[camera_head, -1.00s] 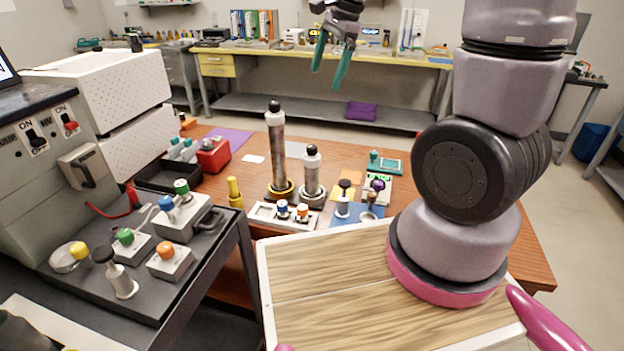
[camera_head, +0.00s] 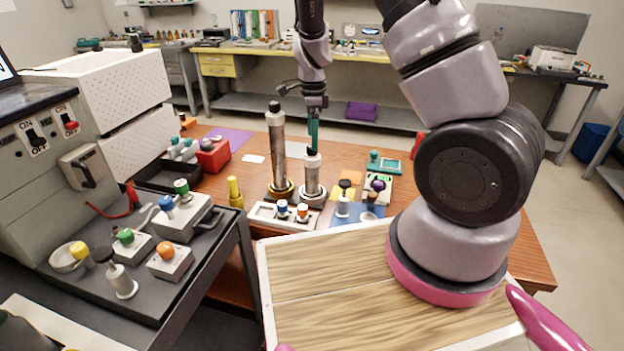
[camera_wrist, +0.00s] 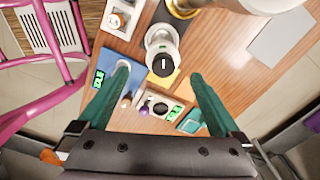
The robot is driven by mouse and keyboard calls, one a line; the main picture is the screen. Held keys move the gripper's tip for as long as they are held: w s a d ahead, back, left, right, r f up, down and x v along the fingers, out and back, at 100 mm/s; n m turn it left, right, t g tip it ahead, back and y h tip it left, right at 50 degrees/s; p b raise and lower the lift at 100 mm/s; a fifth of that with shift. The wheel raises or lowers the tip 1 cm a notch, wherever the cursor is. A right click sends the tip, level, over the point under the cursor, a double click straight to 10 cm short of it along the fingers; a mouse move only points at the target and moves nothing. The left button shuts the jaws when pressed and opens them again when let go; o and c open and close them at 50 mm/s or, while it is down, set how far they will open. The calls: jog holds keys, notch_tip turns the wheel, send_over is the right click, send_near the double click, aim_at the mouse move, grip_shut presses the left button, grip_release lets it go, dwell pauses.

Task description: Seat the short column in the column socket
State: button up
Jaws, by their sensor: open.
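The short column (camera_head: 312,177) is a silver cylinder standing upright on a ringed round base (camera_head: 312,196) on the wooden table. I cannot tell whether that base is the column socket or how the column sits in it. Its black cap (camera_wrist: 163,64) shows in the wrist view, between my fingertips in the picture. My gripper (camera_head: 313,146), with teal fingers, points down just above the column's top and hides its cap in the head view. In the wrist view my gripper (camera_wrist: 159,72) is open, its fingers wide apart and holding nothing.
A taller silver column (camera_head: 278,150) with a gold ring stands close on the left. A white panel with coloured knobs (camera_head: 262,215) lies in front. A blue mat (camera_head: 346,221) and a device with a green display (camera_head: 377,187) are to the right.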

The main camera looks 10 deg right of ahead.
jog(key=f, duration=0.5)
jog(key=shift+w+f, duration=0.25)
jog(key=shift+f, duration=0.15)
jog(key=shift+r, duration=0.1)
grip_shut()
